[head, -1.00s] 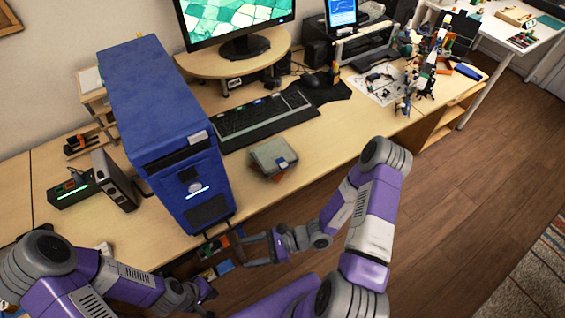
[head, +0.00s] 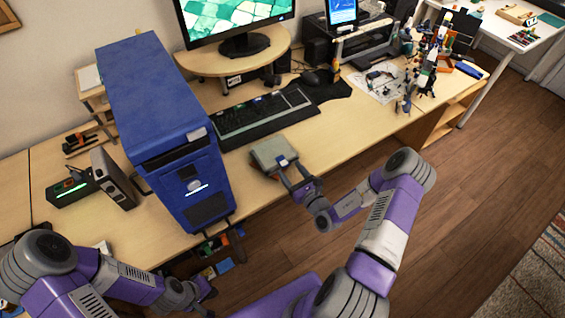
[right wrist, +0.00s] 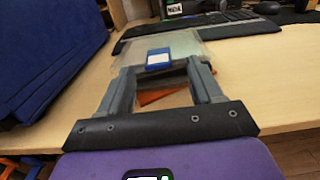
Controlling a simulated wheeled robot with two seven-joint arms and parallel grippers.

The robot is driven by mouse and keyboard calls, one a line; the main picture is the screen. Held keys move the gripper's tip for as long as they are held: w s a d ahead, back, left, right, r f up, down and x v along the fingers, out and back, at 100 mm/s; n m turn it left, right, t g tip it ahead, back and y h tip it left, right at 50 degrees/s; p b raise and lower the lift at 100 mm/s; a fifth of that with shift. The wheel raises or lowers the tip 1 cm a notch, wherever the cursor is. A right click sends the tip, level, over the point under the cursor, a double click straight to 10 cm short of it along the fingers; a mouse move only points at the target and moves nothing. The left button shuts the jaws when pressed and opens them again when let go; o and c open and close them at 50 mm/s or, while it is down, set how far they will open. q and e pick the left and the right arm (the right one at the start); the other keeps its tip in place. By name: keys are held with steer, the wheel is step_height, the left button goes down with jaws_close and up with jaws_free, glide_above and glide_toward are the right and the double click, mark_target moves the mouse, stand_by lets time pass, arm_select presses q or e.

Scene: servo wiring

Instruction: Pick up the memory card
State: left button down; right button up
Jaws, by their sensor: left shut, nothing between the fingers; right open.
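The memory card (right wrist: 158,58) is small and blue with a pale label. In the right wrist view it lies on a grey-green flat case, between and beyond my fingertips. In the head view the card (head: 283,161) is a small blue patch on the case. My right gripper (head: 291,174) is open, with its fingers reaching over the near edge of the case; it also shows in the right wrist view (right wrist: 161,72). I cannot tell whether the fingers touch the case. My left gripper (head: 207,292) is low at the bottom left, shut and empty, away from the desk top.
The grey-green case (head: 268,150) rests on the desk (head: 330,140), with an orange thing (right wrist: 160,96) under it. A blue computer tower (head: 160,120) stands to the left. A keyboard (head: 262,119) lies behind. The desk to the right of the case is clear.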

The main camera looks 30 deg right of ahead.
steer(key=shift+w+a, duration=0.1)
steer(key=shift+w, duration=0.75)
steer(key=shift+c, duration=0.5)
steer(key=c, duration=1)
